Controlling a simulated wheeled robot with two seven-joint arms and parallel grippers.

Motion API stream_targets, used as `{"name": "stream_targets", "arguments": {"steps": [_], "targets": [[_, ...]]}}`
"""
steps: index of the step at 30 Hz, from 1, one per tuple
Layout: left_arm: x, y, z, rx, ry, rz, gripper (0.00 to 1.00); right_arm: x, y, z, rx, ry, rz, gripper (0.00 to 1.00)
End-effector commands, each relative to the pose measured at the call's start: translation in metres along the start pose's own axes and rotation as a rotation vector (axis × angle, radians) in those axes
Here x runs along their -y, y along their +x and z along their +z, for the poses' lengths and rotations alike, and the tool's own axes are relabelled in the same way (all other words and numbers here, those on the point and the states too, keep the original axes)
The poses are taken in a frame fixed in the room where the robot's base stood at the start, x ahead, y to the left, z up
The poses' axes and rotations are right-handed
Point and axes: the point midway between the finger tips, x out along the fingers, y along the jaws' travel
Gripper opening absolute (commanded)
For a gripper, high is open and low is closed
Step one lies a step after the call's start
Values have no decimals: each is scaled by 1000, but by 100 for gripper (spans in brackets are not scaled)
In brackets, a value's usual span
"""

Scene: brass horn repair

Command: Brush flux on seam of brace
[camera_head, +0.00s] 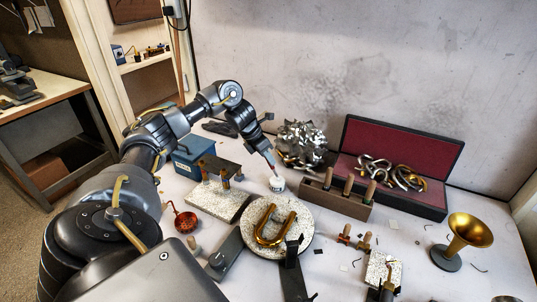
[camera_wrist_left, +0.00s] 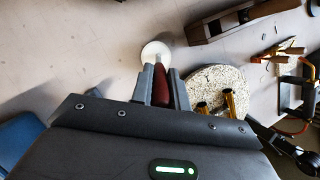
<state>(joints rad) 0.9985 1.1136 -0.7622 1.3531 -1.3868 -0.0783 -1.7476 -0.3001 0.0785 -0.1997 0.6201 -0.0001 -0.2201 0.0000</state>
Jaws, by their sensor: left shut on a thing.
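My left gripper (camera_head: 265,148) is shut on a flux brush with a dark red handle, which also shows in the left wrist view (camera_wrist_left: 161,88). The brush points down, its tip at the mouth of a small white jar (camera_head: 277,185); the jar shows in the left wrist view (camera_wrist_left: 150,48). I cannot tell how deep the tip sits. A U-shaped brass piece (camera_head: 262,238) lies on a round speckled board (camera_head: 301,238), in front of the jar. The brace and its seam are too small to make out. My right gripper is not in view.
A wooden tool block (camera_head: 335,201) with upright handles stands right of the jar. A speckled slab (camera_head: 215,205) is to the left. A dark clamp-like stand (camera_head: 292,268) touches the round board's front. A red-lined case (camera_head: 400,150) and brass bell (camera_head: 468,232) are at right.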

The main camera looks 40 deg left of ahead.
Motion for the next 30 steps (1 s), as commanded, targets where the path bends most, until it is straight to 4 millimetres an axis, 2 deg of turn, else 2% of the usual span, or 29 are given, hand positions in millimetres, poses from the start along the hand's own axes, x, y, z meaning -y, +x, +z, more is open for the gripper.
{"name": "stream_targets", "arguments": {"steps": [3, 21, 30], "targets": [[2, -13, 6, 2, 0, 1, 0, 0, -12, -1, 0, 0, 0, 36], [10, -58, 27, 2, 1, 1, 0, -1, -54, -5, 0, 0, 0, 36], [10, -59, 28, 3, 0, 1, 0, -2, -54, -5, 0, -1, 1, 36]]}}
